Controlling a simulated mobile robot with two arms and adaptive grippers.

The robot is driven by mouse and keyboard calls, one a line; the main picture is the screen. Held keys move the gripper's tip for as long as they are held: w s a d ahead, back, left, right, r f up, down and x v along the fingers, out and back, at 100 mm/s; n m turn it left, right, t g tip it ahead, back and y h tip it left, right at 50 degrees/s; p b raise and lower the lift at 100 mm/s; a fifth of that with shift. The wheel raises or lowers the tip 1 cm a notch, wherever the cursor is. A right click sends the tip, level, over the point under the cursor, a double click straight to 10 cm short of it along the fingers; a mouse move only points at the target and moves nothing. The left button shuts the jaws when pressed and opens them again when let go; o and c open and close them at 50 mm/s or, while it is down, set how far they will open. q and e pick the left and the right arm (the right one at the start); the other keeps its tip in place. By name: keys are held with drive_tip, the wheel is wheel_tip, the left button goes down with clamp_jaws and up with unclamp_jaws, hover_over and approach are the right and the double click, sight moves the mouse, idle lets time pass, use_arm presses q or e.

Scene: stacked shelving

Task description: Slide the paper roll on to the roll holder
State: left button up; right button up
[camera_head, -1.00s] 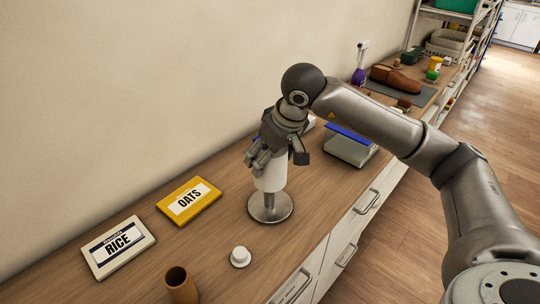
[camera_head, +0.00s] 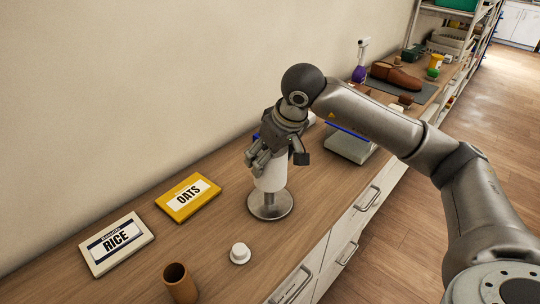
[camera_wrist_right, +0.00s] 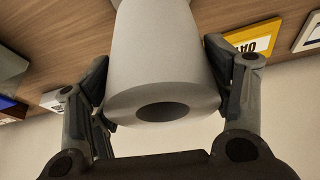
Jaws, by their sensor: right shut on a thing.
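The white paper roll (camera_head: 270,180) is upright above the round metal base of the roll holder (camera_head: 270,205). A short length of the holder's post shows between the roll's lower end and the base, so the roll appears to be around the post, part way down. My right gripper (camera_head: 278,157) is shut on the roll's upper part. In the right wrist view the roll (camera_wrist_right: 165,60) sits between both fingers, and its end hole (camera_wrist_right: 163,111) looks dark. The post's top is not visible there. My left gripper is not in view.
A white knob-like cap (camera_head: 240,253) and a brown cup (camera_head: 180,284) stand in front. The rice box (camera_head: 118,243) and the yellow oats box (camera_head: 188,198) lie to the left. The wall is close behind.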

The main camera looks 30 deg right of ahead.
drive_tip(key=shift+f+b, duration=3.1)
drive_tip(key=shift+f, duration=0.45)
idle(1.4)
drive_tip(key=shift+f, duration=0.25)
idle(1.1)
drive_tip(key=o, duration=0.5)
drive_tip(key=shift+o, duration=0.2)
